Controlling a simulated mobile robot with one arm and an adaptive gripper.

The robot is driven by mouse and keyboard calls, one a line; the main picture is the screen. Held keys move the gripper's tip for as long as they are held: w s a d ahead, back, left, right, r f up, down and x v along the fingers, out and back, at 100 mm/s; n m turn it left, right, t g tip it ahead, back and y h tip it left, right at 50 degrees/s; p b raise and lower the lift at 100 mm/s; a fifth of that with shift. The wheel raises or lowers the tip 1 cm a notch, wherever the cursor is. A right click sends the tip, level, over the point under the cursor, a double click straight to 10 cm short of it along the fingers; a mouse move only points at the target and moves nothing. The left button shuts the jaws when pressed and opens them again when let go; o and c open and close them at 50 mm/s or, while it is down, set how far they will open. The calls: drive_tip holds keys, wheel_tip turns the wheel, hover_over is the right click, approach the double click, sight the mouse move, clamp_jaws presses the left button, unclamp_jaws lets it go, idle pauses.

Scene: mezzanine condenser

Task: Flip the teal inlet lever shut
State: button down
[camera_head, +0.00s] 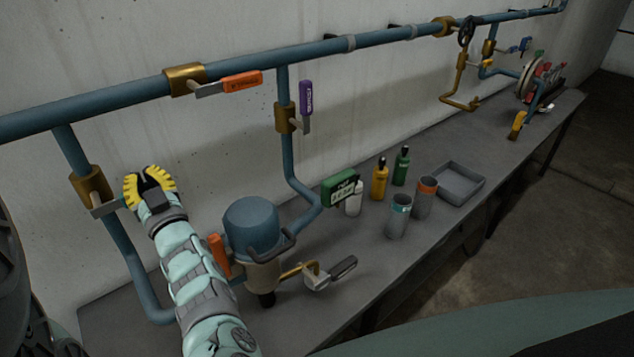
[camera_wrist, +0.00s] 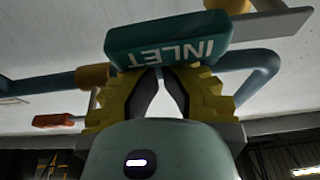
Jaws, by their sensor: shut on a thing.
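The teal inlet lever (camera_wrist: 165,42) carries a white INLET label, upside down in the wrist view. Its metal shank (camera_head: 106,209) sticks out to the right from the brass valve (camera_head: 90,184) on the left down-pipe, across the pipe's line. In the head view my gripper hides the teal grip. My gripper (camera_head: 150,182) has yellow ribbed fingers and is at the lever's outer end. In the wrist view the fingertips (camera_wrist: 160,78) are shut on the teal grip, which lies across them; the contact itself is partly hidden.
An orange lever (camera_head: 242,79) on the main pipe and a purple lever (camera_head: 305,98) on the second down-pipe are close by. The blue-capped housing (camera_head: 251,228) stands right of my arm. Bottles, cups and a grey tray (camera_head: 461,184) stand farther along the bench (camera_head: 350,315).

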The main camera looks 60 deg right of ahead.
drive_tip(key=shift+d+f+m+h, duration=0.2)
drive_tip(key=shift+f+m+h, duration=0.2)
drive_tip(key=shift+m, duration=0.2)
drive_tip(key=shift+f, duration=0.15)
